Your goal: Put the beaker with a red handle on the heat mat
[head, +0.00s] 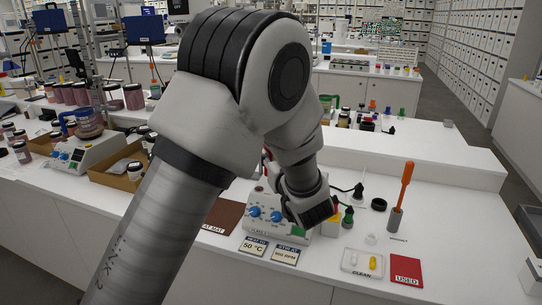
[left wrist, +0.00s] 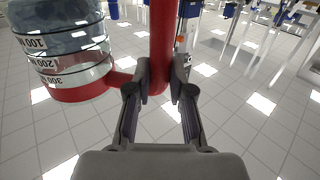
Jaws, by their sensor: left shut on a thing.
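The beaker (left wrist: 65,45) shows in the left wrist view at upper left, clear with volume marks, a grey-blue content and a red band. Its red handle (left wrist: 162,40) runs between the fingers of my left gripper (left wrist: 158,78), which is shut on it. In the head view my left arm covers the middle, and its gripper end (head: 314,208) points down over the bench; I cannot make out the beaker there. The heat mat (head: 224,214) is a brown patch left of the gripper, partly hidden by my arm. My right gripper is not in view.
A white device with blue knobs (head: 262,222) stands beside the mat, with temperature and speed cards (head: 285,255) before it. A clean tray (head: 363,263), red used mat (head: 407,270) and orange-handled magnet tool (head: 401,190) are to the right. Jars crowd the left bench.

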